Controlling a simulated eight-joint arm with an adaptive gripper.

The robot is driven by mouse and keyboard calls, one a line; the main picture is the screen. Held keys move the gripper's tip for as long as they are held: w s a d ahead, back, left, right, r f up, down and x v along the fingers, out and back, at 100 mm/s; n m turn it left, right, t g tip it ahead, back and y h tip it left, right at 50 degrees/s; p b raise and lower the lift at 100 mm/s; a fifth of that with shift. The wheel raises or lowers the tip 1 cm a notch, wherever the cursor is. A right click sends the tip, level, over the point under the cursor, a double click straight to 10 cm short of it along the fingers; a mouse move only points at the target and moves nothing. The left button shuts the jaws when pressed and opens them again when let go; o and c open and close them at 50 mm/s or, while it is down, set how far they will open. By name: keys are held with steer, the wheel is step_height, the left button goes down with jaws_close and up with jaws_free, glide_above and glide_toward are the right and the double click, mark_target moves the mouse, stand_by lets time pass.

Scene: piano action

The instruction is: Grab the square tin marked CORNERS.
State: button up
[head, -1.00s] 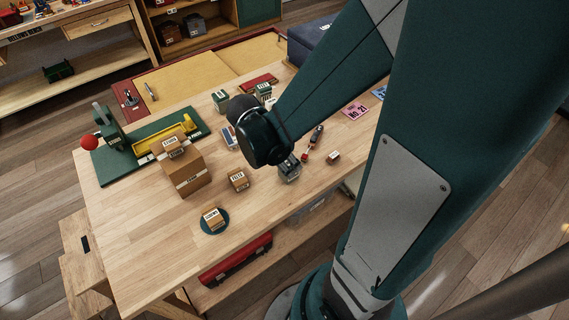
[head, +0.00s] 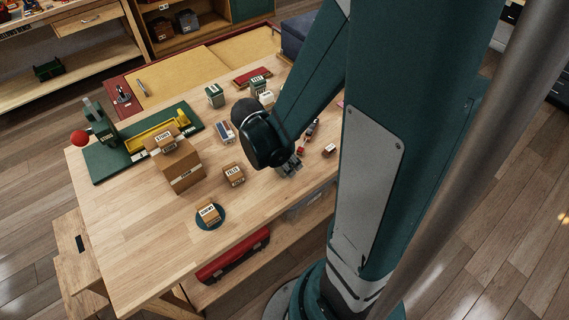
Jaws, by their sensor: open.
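No label that I can clearly read as CORNERS shows in the head view; most markings are too small. Small labelled boxes stand on the table: one on a round dark disc (head: 209,213), a brown one (head: 233,175) left of my gripper, and a small one (head: 329,150) to its right. Two green tins (head: 215,95) (head: 257,85) and a pale one (head: 266,97) stand farther back. My gripper (head: 289,168) points down low over the table near its front edge, open. The wrist and arm hide part of the table behind it, and I cannot tell what is between the fingers.
A large carton (head: 181,168) with a smaller box (head: 165,140) on top stands at the left. Behind it is a green board (head: 110,168) with a yellow tray and a red-knobbed press. A red-handled tool (head: 307,136) lies right of my gripper. The front left tabletop is clear.

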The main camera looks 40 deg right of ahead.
steer(key=shift+c, duration=0.4)
steer(key=c, duration=1.1)
steer(key=shift+r, duration=0.15)
steer(key=shift+r+p, duration=1.45)
steer(key=shift+r, duration=3.45)
